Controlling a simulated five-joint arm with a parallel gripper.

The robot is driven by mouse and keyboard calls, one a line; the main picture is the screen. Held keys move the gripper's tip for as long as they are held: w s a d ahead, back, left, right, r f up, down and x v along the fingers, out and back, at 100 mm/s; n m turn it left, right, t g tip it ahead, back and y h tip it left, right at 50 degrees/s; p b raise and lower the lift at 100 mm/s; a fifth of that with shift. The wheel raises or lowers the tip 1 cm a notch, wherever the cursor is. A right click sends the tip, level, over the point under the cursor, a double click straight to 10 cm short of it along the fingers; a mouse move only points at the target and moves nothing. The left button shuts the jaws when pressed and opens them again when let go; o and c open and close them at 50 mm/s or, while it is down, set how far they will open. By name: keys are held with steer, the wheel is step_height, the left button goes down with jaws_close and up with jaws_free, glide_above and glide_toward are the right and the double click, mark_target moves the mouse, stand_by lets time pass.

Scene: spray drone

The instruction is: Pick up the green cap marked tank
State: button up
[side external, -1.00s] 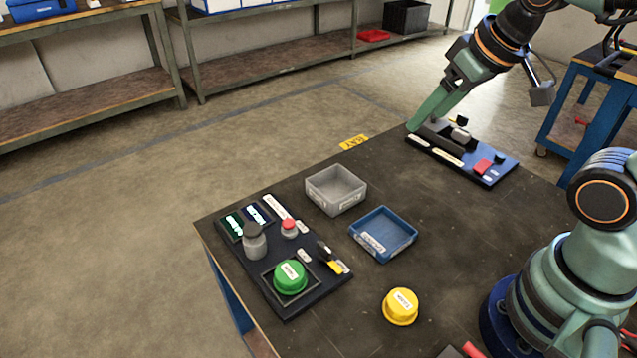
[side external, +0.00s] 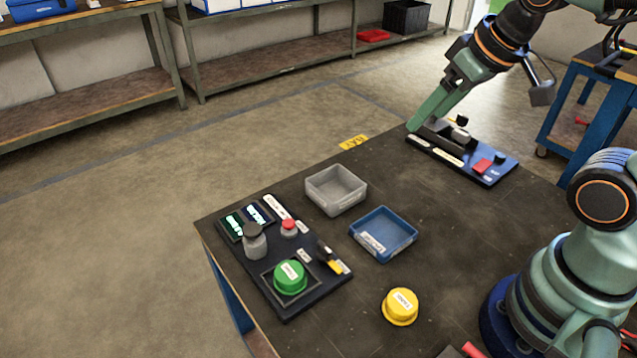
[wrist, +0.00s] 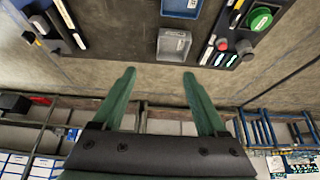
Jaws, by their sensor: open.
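The green cap (side external: 290,277) with a white label sits in a dark square frame on the board (side external: 318,292) at the table's left front. It also shows in the wrist view (wrist: 261,18) at the upper right. My gripper (side external: 412,127) is at the table's far side, by the blue-based board and well away from the cap. In the wrist view my gripper (wrist: 160,75) has its two green fingers apart with nothing between them.
A grey bin (side external: 336,190) and a blue tray (side external: 383,234) stand mid-table. A yellow cap (side external: 400,306) lies near the front. A grey bottle (side external: 254,241) and a red knob (side external: 289,228) stand behind the green cap. A blue-based board (side external: 490,170) lies at the far right.

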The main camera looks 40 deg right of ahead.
steer(key=o, duration=0.4)
steer(key=n+g, duration=0.6)
steer(key=n, duration=0.9)
glide_above(289, 272)
step_height(289, 272, down, 11)
steer(key=f, duration=0.6)
steer(key=shift+w+d, duration=0.15)
steer(key=shift+d, duration=0.1)
steer(key=shift+a+f, duration=0.2)
steer(key=shift+f, duration=2.45)
